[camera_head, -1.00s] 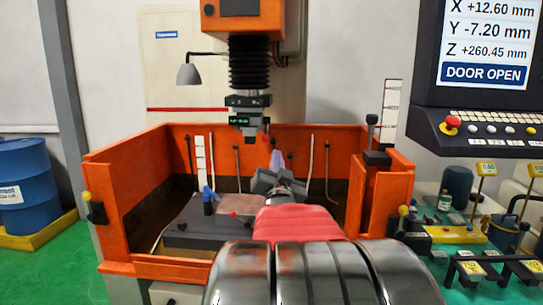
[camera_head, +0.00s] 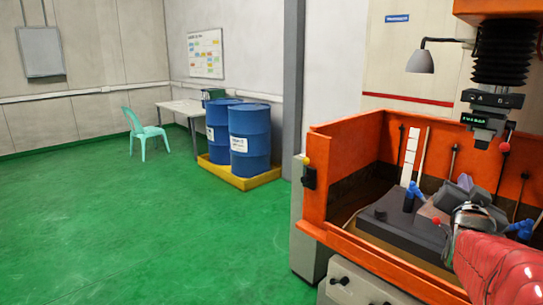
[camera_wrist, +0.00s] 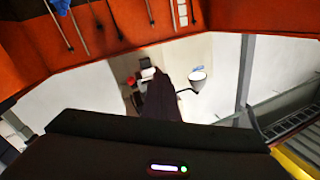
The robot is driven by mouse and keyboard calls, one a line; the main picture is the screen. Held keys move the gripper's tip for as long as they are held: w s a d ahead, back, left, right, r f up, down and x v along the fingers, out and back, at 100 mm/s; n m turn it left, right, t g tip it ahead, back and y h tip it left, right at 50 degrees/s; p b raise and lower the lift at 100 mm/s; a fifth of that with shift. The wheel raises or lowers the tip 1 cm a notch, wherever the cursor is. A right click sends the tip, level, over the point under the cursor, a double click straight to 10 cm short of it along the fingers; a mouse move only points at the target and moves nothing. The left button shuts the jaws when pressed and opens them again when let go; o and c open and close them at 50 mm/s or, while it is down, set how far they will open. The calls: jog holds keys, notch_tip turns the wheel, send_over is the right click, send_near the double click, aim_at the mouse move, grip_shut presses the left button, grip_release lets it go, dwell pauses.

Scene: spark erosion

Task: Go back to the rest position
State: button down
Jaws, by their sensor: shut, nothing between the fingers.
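My arm in its red sleeve reaches in from the lower right of the head view. My gripper (camera_head: 456,196), dark grey, is at its far end, over the inside of the orange tank (camera_head: 335,190). It appears small and partly hidden by my wrist. In the wrist view my gripper (camera_wrist: 164,98) is a dark shape pointing up the picture, shut with nothing in it. A dark block (camera_head: 395,228) with a blue-handled piece (camera_head: 411,194) sits in the tank, left of my gripper.
The machine head (camera_head: 490,105) hangs above the tank at the right. A lamp (camera_head: 420,61) is beside it. Blue drums (camera_head: 249,140) stand on a yellow pallet (camera_head: 240,178) left of the tank. A turquoise chair (camera_head: 143,134) and a table (camera_head: 182,108) are further back. The green floor is clear.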

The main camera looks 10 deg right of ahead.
jog(key=w+a+f+n+g+y, duration=0.1)
jog(key=a+f+n+y, duration=0.3)
jog(key=a, duration=0.9)
jog(key=a+f+n+g+y, duration=0.1)
jog(key=a+f+n+y, duration=0.35)
jog(key=a, duration=0.85)
jog(key=s+a+f+n+g+y, duration=0.2)
jog(key=s+a+f, duration=0.3)
jog(key=s+a, duration=0.2)
jog(key=s+a+f+n+g+y, duration=0.2)
jog(key=s+a+f, duration=0.4)
jog(key=a, duration=0.3)
jog(key=shift+s+a+g, duration=0.15)
jog(key=shift+s+g, duration=0.55)
jog(key=shift+s, duration=0.05)
jog(key=shift+n+y, duration=0.25)
